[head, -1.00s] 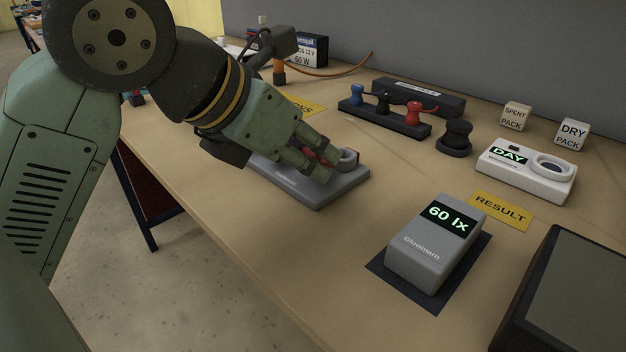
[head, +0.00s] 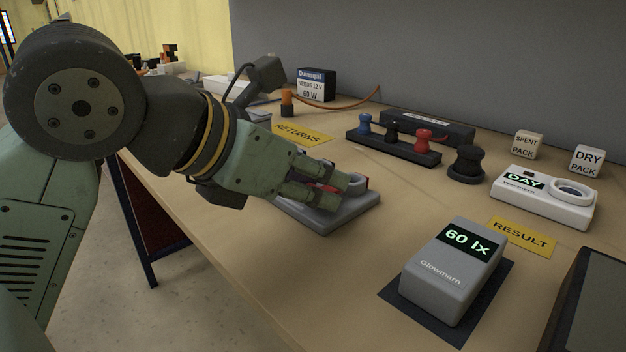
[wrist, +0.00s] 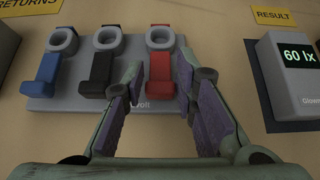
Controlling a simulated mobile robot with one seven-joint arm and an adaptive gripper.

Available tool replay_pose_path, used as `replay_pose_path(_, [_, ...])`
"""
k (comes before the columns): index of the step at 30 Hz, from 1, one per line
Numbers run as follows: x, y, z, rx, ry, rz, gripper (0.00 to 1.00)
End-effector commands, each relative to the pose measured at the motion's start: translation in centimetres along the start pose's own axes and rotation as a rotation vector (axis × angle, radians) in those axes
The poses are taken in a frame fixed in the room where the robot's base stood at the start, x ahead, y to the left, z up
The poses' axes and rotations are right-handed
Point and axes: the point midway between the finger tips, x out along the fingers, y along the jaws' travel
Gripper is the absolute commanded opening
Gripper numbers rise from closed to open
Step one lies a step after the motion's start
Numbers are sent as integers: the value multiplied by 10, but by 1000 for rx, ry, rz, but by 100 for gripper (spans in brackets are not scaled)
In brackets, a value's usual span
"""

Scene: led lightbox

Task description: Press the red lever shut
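A grey terminal block (wrist: 73,100) lies on the bench with a blue lever (wrist: 47,72), a black lever (wrist: 97,75) and a red lever (wrist: 161,75). Each lever has a grey ring behind it. The red lever is on the right. My gripper (wrist: 158,76) is open, with its fingertips apart on either side of the red lever in the wrist view. I cannot tell whether they touch it. In the head view my gripper (head: 345,190) is low over the block (head: 345,212) and hides most of the levers. A little red shows between the fingers.
A grey meter (head: 452,270) reading 60 lx stands at the right on a dark mat. A terminal strip (head: 395,150) with blue, black and red posts, a black knob (head: 467,165) and a white DAY device (head: 540,200) stand behind. The front bench edge is clear.

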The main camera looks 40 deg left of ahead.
Motion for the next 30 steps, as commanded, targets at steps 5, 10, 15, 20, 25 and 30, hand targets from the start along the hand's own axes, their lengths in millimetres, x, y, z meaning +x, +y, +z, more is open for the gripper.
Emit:
replay_pose_path(5, [0,0,0,0,2,0,40])
replay_pose_path(10, [0,0,0,0,2,0,43])
replay_pose_path(15, [-1,0,0,0,2,0,43])
replay_pose_path(20, [-16,0,0,-1,1,2,43])
replay_pose_path(25, [-46,1,0,-2,1,2,43])
replay_pose_path(30, [-68,0,0,0,2,1,43])
